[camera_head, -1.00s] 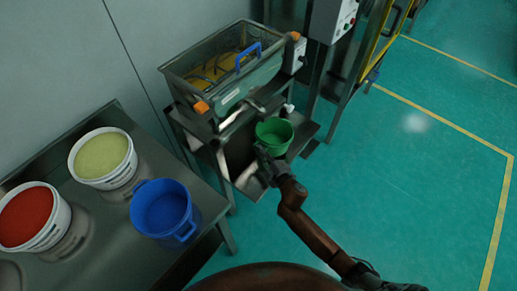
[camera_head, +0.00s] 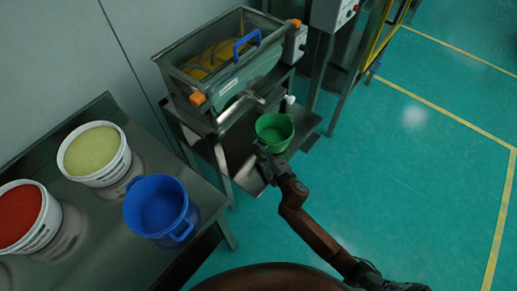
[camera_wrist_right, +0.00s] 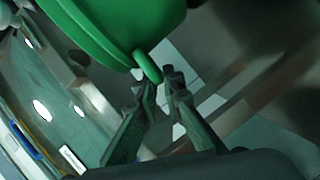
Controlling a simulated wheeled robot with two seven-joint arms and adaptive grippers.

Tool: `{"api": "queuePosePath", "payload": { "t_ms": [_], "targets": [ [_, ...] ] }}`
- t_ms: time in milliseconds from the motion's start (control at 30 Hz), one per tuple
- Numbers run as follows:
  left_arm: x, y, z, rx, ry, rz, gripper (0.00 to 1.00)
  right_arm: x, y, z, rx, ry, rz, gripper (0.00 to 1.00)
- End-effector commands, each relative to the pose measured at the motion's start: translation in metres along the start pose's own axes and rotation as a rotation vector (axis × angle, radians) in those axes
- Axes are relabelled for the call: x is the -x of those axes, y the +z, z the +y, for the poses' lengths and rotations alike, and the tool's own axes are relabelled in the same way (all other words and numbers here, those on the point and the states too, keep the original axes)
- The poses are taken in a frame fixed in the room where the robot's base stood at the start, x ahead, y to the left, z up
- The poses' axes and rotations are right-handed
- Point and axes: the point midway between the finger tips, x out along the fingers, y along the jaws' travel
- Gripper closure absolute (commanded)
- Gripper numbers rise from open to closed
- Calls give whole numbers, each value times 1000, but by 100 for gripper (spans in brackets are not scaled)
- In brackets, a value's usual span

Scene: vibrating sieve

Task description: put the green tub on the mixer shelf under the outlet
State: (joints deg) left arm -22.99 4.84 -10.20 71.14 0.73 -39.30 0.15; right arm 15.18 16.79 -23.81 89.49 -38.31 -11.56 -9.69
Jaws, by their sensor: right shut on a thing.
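The green tub (camera_head: 274,133) is upright at the right part of the mixer shelf (camera_head: 238,146), to the right of the metal outlet spout (camera_head: 238,106). I cannot tell whether its base touches the shelf. My right gripper (camera_head: 264,156) is shut on the tub's near side. In the right wrist view the green tub (camera_wrist_right: 115,22) fills the upper left, and its small handle (camera_wrist_right: 148,66) reaches to the fingertips of the right gripper (camera_wrist_right: 158,88). My left gripper is not in view.
The mixer (camera_head: 225,65), with yellow inside, stands above the shelf. A bench (camera_head: 100,225) at left holds a blue bucket (camera_head: 158,207), a bucket of yellow-green material (camera_head: 94,152) and a bucket of red material (camera_head: 24,215). The floor at right is clear.

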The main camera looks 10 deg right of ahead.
Motion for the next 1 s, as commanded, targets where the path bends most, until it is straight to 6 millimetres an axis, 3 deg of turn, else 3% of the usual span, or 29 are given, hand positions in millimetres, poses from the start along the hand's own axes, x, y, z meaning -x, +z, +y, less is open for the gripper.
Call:
{"api": "queuePosePath", "payload": {
  "t_ms": [1000],
  "targets": [
    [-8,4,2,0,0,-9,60,-2,6,-12,-2,-2,-2,100]
  ]
}}
